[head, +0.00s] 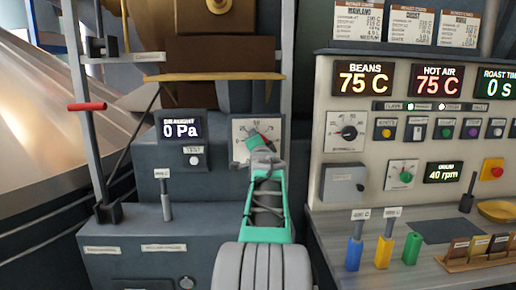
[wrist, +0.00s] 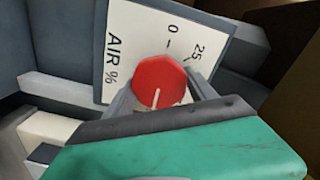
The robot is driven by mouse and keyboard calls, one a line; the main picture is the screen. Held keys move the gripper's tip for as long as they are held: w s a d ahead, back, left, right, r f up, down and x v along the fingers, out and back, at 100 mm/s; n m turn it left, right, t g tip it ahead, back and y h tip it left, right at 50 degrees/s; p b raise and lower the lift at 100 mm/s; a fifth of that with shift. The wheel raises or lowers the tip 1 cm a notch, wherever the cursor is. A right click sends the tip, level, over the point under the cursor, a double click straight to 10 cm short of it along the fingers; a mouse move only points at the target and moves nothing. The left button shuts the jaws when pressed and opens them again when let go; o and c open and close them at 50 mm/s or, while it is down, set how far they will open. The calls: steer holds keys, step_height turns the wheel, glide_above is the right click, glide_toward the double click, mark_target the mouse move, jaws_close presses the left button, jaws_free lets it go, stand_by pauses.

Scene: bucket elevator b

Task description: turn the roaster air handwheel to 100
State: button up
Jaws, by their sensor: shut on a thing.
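The roaster air handwheel (wrist: 158,78) is a red faceted knob on a white dial plate (wrist: 118,60) marked AIR %. In the wrist view the 0 and 25 marks show above the knob. The knob's white line points down in that picture, away from those two marks. The other marks are hidden by my gripper. My gripper (wrist: 160,100) is shut on the knob, with a grey finger at either side.
A draught display (head: 181,126) reads 0 Pa left of the dial. A lever with a red grip (head: 87,106) stands further left. At right, a control panel (head: 400,127) rises above a counter with coloured handles. A wooden ledge (head: 215,77) juts out above the dial.

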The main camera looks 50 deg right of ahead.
steer(key=shift+r+m, duration=0.1)
steer(key=shift+m, duration=0.2)
steer(key=o, duration=1.1)
steer(key=shift+s+d, duration=0.1)
steer(key=shift+o, duration=1.4)
steer(key=b+v, duration=0.1)
steer(key=v, duration=0.6)
steer(key=shift+s+a, duration=0.2)
steer(key=shift+a, duration=0.15)
